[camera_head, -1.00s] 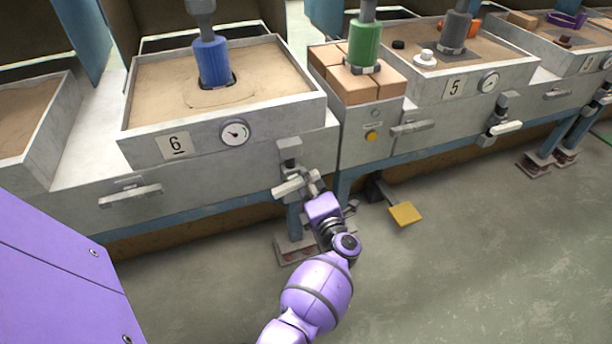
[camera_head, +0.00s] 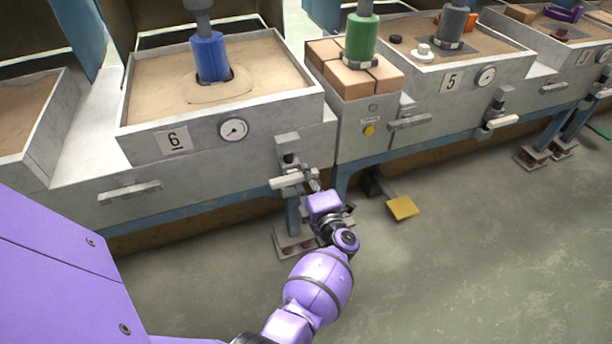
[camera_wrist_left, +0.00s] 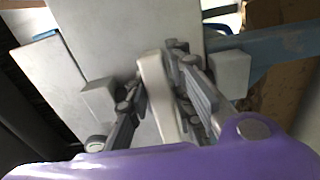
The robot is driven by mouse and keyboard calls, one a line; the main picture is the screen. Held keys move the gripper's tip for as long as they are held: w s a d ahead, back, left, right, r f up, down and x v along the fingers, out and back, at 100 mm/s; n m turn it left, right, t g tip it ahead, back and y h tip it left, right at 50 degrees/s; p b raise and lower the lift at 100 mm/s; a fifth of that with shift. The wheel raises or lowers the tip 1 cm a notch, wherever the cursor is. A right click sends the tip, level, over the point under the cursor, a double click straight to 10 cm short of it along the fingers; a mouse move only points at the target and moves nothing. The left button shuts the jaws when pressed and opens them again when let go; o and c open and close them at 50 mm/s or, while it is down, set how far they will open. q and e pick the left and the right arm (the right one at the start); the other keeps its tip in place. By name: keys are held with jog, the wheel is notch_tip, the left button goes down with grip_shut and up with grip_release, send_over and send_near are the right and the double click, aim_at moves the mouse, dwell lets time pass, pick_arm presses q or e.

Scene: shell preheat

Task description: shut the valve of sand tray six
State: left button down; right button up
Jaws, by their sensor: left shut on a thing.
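Sand tray six (camera_head: 222,108) stands at the left, with a "6" label (camera_head: 174,141) and a round gauge (camera_head: 233,129) on its front. Its valve (camera_head: 288,146) is a grey block low at the right of that front, with a pale lever handle (camera_head: 286,182) lying nearly level across it. My left gripper (camera_head: 313,184) is at the right end of this handle. In the left wrist view the handle (camera_wrist_left: 158,95) lies between the fingers, and the left gripper (camera_wrist_left: 160,105) is shut on it. The fingers hide part of it. My right gripper is in neither view.
A blue cylinder (camera_head: 209,57) stands in the tray's sand. A box of bricks (camera_head: 345,80) and tray five (camera_head: 440,82) are to the right. A yellow pedal (camera_head: 403,207) sticks out near the floor. The floor (camera_head: 460,250) at the right is clear.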

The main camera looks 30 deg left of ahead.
pick_arm(q)
jog(key=shift+a+r, duration=0.2)
jog(key=c, duration=1.6)
grip_release()
jog(key=shift+d, duration=0.1)
jog(key=shift+f, duration=0.1)
jog(key=shift+s+d, duration=0.1)
jog(key=shift+d, duration=0.1)
jog(key=v, duration=1.1)
jog(key=shift+s+d, duration=0.2)
jog(key=shift+s, duration=0.05)
